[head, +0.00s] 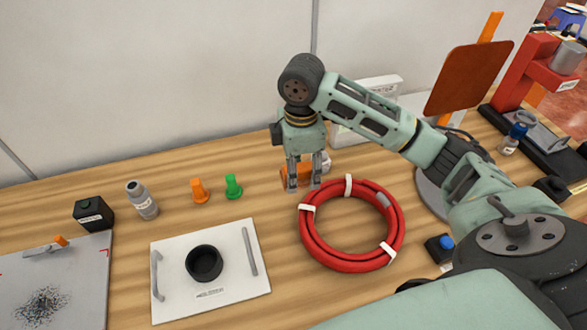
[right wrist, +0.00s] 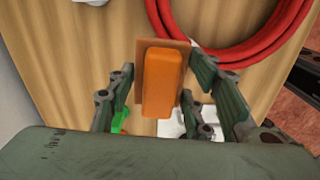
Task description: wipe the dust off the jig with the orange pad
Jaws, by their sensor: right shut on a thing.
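The orange pad is an orange block on a brown base; it shows in the right wrist view (right wrist: 165,78) and partly in the head view (head: 288,180). My right gripper (head: 304,184) points down at the back of the table, shut on the orange pad, with a finger on each side of it. Dark dust (head: 42,304) lies scattered on a grey plate (head: 85,275) at the lower left. A white plate (head: 235,285) with two handles and a black ring (head: 204,263) lies to its right. I cannot tell which plate is the jig. My left gripper is out of view.
A red hose coil (head: 352,262) lies just in front of my right gripper. Orange (head: 199,191) and green (head: 233,187) pegs, a grey bottle (head: 142,200) and a black box (head: 93,214) stand behind the plates. A red press (head: 530,75) stands at the right.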

